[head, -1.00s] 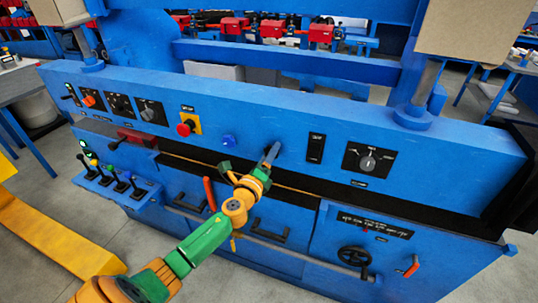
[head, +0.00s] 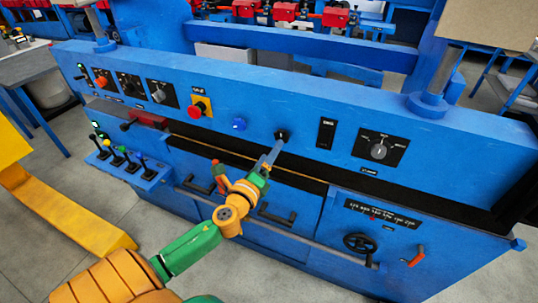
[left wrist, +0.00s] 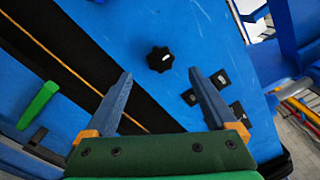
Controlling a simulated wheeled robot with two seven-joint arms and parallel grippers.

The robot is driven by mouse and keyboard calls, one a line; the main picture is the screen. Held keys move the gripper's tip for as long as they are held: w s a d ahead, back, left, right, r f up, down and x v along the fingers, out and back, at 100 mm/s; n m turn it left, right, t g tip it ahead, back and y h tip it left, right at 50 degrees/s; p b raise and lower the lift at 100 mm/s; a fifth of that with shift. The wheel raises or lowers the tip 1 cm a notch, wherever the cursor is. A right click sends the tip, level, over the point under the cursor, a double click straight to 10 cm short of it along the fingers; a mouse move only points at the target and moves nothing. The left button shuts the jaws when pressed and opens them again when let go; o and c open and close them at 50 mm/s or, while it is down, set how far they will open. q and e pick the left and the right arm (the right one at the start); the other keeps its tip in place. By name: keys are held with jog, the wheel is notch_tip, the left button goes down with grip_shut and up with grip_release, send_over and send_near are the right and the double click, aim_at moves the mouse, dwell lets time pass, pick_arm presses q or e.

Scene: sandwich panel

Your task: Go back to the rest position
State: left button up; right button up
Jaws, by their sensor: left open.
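My left gripper (head: 273,152) is in front of the blue panel (head: 300,106), just below a black knob (head: 282,134). In the left wrist view its two blue-grey fingers (left wrist: 160,74) are spread wide with nothing between them. The black star-shaped knob (left wrist: 160,59) lies beyond the fingertips, and the fingers look apart from it. My left arm reaches up from the bottom left of the head view. My right gripper is not in view.
Small levers (head: 118,160) stand at the left. Below are a handwheel (head: 361,243) and an orange handle (head: 416,256). Open floor lies at lower left.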

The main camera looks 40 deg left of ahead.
pick_arm(q)
jog(key=shift+w, duration=0.1)
jog(key=s+d+f+n+g+h, duration=0.1)
jog(key=s+f+n+g, duration=0.4)
jog(key=f, duration=0.9)
jog(key=s+f+n+g, duration=0.35)
jog(key=s+f, duration=0.25)
jog(key=f, duration=0.7)
jog(key=s+d+f+n+g+h, duration=0.1)
jog(key=s+d+f+n+g, duration=0.1)
jog(key=s+f, duration=0.3)
jog(key=s+d+f+n+g+h, duration=0.1)
jog(key=s+d+f+n+g, duration=0.2)
jog(key=s, duration=1)
jog(key=s+d+f+n+g+h, duration=0.1)
jog(key=s+d+f+n+g, duration=0.2)
jog(key=s+d+f+n, duration=0.3)
jog(key=s+f, duration=0.1)
jog(key=s, duration=0.1)
jog(key=shift+s+d, duration=0.25)
jog(key=shift+s, duration=0.15)
